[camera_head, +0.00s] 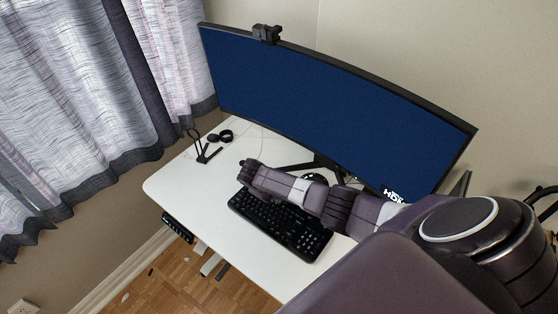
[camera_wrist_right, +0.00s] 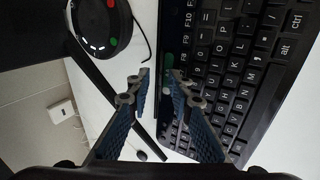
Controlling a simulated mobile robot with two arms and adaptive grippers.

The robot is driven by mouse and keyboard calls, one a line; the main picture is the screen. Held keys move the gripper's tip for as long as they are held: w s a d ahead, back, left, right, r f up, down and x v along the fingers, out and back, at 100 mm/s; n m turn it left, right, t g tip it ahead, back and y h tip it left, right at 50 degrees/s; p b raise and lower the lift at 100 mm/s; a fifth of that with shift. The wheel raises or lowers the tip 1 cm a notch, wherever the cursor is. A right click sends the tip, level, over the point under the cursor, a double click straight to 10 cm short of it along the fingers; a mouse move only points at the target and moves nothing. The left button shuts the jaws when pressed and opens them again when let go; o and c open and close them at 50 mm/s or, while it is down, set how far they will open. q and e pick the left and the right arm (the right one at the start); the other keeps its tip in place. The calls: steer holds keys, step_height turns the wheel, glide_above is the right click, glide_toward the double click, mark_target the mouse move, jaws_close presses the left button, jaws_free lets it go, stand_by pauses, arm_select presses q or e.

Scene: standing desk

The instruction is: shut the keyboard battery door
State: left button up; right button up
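The black keyboard (camera_head: 285,229) lies on the white desk (camera_head: 172,182), partly covered by my right arm. Its keys fill the right half of the right wrist view (camera_wrist_right: 232,75). My right gripper (camera_wrist_right: 161,80) is at the keyboard's back edge, with its two blue-padded fingers apart and a gap between the tips. Small green marks (camera_wrist_right: 168,61) show on the dark edge between and beyond the fingertips. I cannot make out the battery door or tell whether the fingers touch the keyboard. My left gripper is not in view.
A wide curved monitor (camera_head: 320,100) stands behind the keyboard, with a webcam (camera_head: 266,33) on top. A dark round device (camera_wrist_right: 100,28) with coloured marks sits near the gripper. A small black stand (camera_head: 208,154) is at the desk's left back. The desk's front left is clear.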

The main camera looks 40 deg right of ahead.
steer(key=shift+a, duration=0.1)
steer(key=v, duration=0.8)
stand_by(0.3)
